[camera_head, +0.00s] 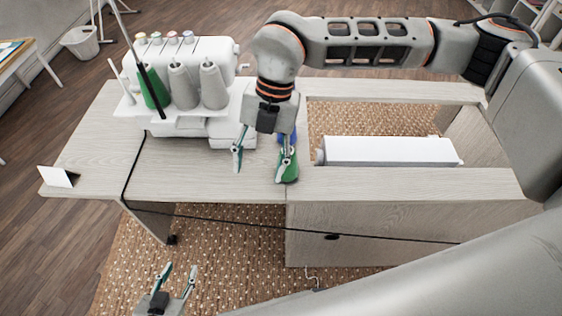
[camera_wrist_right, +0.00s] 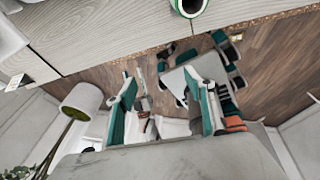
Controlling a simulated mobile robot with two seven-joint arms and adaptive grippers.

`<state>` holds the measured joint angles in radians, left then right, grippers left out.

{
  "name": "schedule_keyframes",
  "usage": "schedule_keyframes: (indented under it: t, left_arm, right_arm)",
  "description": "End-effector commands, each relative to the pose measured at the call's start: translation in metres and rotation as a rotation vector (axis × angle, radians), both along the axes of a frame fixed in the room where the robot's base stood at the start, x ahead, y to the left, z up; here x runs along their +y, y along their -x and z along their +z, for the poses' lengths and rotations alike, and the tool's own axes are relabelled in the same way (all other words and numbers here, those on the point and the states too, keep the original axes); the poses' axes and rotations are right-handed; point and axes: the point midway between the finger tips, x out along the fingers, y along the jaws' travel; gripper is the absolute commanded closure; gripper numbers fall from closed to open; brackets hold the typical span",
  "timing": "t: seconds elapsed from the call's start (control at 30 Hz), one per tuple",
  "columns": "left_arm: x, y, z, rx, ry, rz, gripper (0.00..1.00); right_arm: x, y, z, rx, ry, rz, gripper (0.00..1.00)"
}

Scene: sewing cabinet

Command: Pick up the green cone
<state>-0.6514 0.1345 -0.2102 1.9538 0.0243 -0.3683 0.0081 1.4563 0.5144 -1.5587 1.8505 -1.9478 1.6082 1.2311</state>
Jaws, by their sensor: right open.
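A green cone (camera_head: 290,172) stands on the wooden cabinet top, near the front edge and left of the cabinet's opening. My right gripper (camera_head: 261,162) is open just above the top, with its right finger in front of the cone, hiding part of it. I cannot tell whether they touch. In the right wrist view a green-rimmed round end with a dark hole, likely the cone (camera_wrist_right: 190,6), shows at the top edge, beyond the open, empty fingers (camera_wrist_right: 165,108). Another green cone (camera_head: 155,88) stands on the sewing machine. My left gripper (camera_head: 178,277) is open and empty, low in front of the cabinet.
The white sewing machine (camera_head: 205,52) with grey cones stands at the back left. A blue object (camera_head: 281,138) is partly hidden behind my right gripper. A white card (camera_head: 57,177) is at the left edge.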

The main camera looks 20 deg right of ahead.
Motion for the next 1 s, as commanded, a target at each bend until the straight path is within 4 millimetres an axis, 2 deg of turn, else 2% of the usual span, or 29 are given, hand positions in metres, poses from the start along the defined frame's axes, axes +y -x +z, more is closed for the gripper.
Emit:
schedule_keyframes:
  t: [0.03, 0.1, 0.2, 0.3, 0.73, 1.0]
  left_arm:
    - [0.000, 0.001, -0.004, 0.002, 0.000, -0.001, 0.60]
    - [0.000, 0.001, -0.006, 0.001, 0.000, -0.002, 0.60]
    - [0.000, 0.000, -0.006, -0.002, 0.000, -0.003, 0.60]
    - [-0.001, -0.001, -0.004, -0.006, 0.001, -0.003, 0.60]
    - [-0.001, -0.002, -0.002, -0.010, 0.002, -0.004, 0.60]
    - [0.000, 0.000, -0.005, -0.001, 0.000, -0.004, 0.60]
  right_arm:
    - [-0.020, -0.017, 0.001, -0.042, 0.072, -0.041, 0.47]
    - [-0.045, -0.033, 0.004, -0.086, 0.155, -0.098, 0.47]
    - [-0.068, -0.048, 0.010, -0.128, 0.233, -0.158, 0.47]
    - [-0.079, -0.055, 0.011, -0.148, 0.267, -0.187, 0.47]
    - [-0.082, -0.052, -0.023, -0.150, 0.271, -0.190, 0.47]
    - [-0.084, -0.046, -0.060, -0.151, 0.271, -0.189, 0.47]
